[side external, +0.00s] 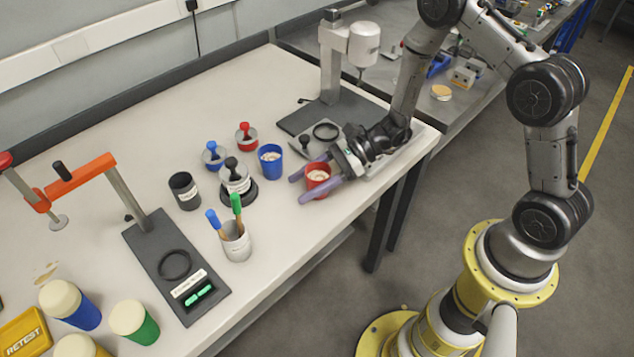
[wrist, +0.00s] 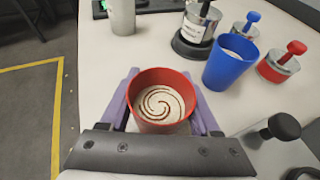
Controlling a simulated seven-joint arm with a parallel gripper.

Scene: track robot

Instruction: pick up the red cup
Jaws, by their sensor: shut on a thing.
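The red cup (side external: 317,180) stands upright near the front edge of the white table, with a pale filling that shows a dark swirl in the wrist view (wrist: 162,116). My gripper (side external: 318,184) reaches in from the right, low over the table. Its purple fingers lie on both sides of the cup and are shut on it; the wrist view shows the fingers (wrist: 163,104) along the cup's left and right sides. I cannot tell whether the cup's base touches the table.
A blue cup (side external: 270,160) stands close by, left of the red cup. Tampers with red (side external: 246,135), blue (side external: 214,153) and black (side external: 236,174) handles, a dark cup (side external: 185,190) and a brush holder (side external: 236,241) stand further left. A grey stand (side external: 331,70) is behind.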

